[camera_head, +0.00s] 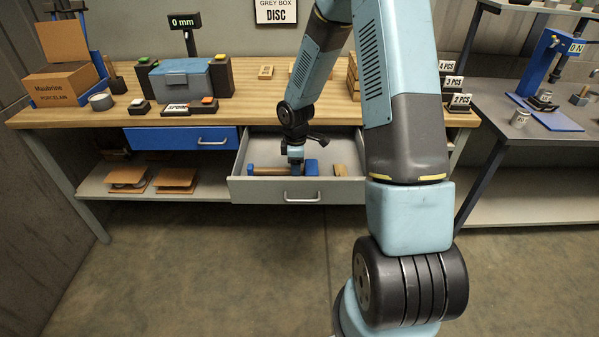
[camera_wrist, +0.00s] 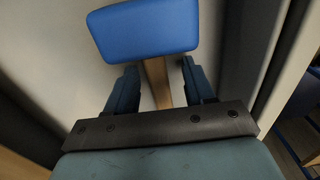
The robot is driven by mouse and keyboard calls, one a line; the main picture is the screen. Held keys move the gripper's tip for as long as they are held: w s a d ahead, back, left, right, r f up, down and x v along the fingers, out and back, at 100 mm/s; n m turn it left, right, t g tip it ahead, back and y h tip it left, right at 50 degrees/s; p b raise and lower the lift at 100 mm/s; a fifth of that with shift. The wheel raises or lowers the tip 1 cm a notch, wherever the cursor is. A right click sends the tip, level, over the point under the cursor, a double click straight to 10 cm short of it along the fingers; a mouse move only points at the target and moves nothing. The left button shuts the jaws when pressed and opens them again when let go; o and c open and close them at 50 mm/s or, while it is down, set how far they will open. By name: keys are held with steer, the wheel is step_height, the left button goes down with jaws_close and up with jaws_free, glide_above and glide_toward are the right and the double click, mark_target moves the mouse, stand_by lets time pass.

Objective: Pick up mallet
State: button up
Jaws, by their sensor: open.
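The mallet has a blue block head (camera_wrist: 145,28) and a wooden handle (camera_wrist: 157,82), seen in the wrist view. It lies in the open grey drawer (camera_head: 262,190), where its wooden handle (camera_head: 272,170) shows low beside my wrist in the head view. My gripper (camera_wrist: 159,70) is open and reaches down into the drawer; it also shows in the head view (camera_head: 295,157). The handle runs between its two fingers, with a gap on each side. The head lies beyond the fingertips. The lower end of the handle is hidden by the gripper body.
The drawer walls stand close around my gripper. A wooden piece (camera_head: 341,170) lies at the drawer's right. The wooden bench top (camera_head: 245,100) above holds a blue-grey box (camera_head: 182,78) and labelled blocks. A closed blue drawer (camera_head: 180,138) is at left.

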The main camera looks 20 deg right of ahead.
jaws_close()
stand_by(0.3)
steer(key=shift+r, duration=0.15)
